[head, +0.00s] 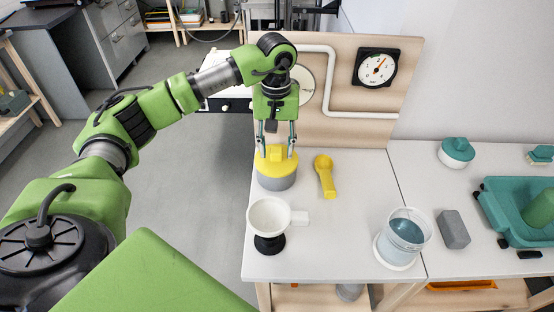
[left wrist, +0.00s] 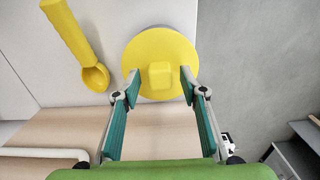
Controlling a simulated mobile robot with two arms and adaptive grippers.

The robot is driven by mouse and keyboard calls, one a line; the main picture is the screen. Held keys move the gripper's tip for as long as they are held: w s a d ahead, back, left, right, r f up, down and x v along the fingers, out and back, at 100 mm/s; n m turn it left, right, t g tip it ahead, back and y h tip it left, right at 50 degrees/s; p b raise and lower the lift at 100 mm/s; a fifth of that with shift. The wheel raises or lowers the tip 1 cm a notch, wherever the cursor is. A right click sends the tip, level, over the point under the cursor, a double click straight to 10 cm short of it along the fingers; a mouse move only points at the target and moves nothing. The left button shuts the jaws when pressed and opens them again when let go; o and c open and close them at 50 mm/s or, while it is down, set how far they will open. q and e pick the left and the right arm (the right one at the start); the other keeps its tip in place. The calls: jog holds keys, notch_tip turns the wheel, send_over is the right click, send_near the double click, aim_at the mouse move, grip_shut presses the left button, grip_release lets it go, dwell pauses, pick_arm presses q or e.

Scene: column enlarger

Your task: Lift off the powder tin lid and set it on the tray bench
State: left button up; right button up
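The powder tin (head: 276,182) is a grey round tin near the left edge of the white bench. Its yellow lid (head: 263,167) with a raised block knob is on it; the lid also shows from above in the left wrist view (left wrist: 160,45). My left gripper (head: 277,150) points down over the lid. Its fingers (left wrist: 160,78) are open on either side of the knob, with gaps between them and it. The bench section with a teal tray (head: 488,210) at the right may be the tray bench. My right gripper is not in view.
A yellow scoop (head: 325,176) lies right of the tin. A white funnel (head: 268,215) on a dark base stands in front. A beaker of bluish liquid (head: 404,232) and a grey block (head: 453,229) stand farther right. A panel with a gauge (head: 376,68) rises behind.

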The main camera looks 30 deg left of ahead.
aim_at(276, 149)
pick_arm(q)
grip_shut()
jog(key=shift+r+p, duration=0.3)
jog(key=shift+r, duration=0.2)
dwell(0.6)
jog(key=shift+r+p, duration=1.1)
jog(key=shift+r, duration=0.85)
